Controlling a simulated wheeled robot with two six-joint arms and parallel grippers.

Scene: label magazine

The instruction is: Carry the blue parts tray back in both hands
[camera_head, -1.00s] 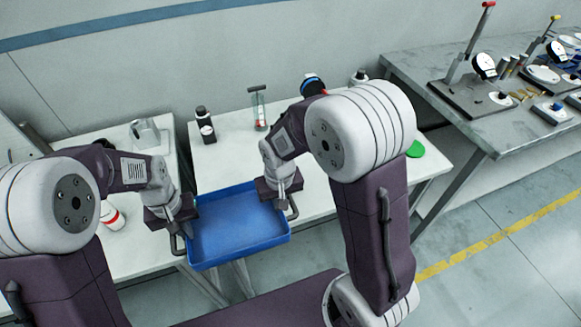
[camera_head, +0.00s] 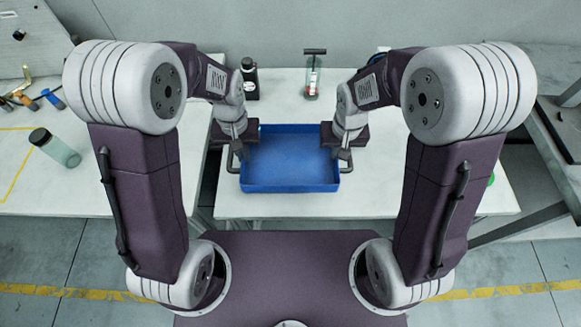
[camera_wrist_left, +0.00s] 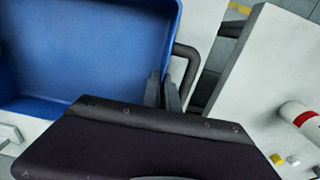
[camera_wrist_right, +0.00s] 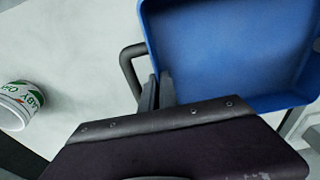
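The blue parts tray (camera_head: 290,186) is empty and level in the middle of the head view, in front of me over the white table. It also fills much of the left wrist view (camera_wrist_left: 85,50) and the right wrist view (camera_wrist_right: 235,50). The fingers partly hide both handles. I cannot tell whether the tray touches the tabletop.
The white table (camera_head: 270,207) shows bare around the tray. A left table holds a greenish bottle (camera_head: 55,147) and hand tools (camera_head: 35,98). A grey bench (camera_head: 555,130) is at right.

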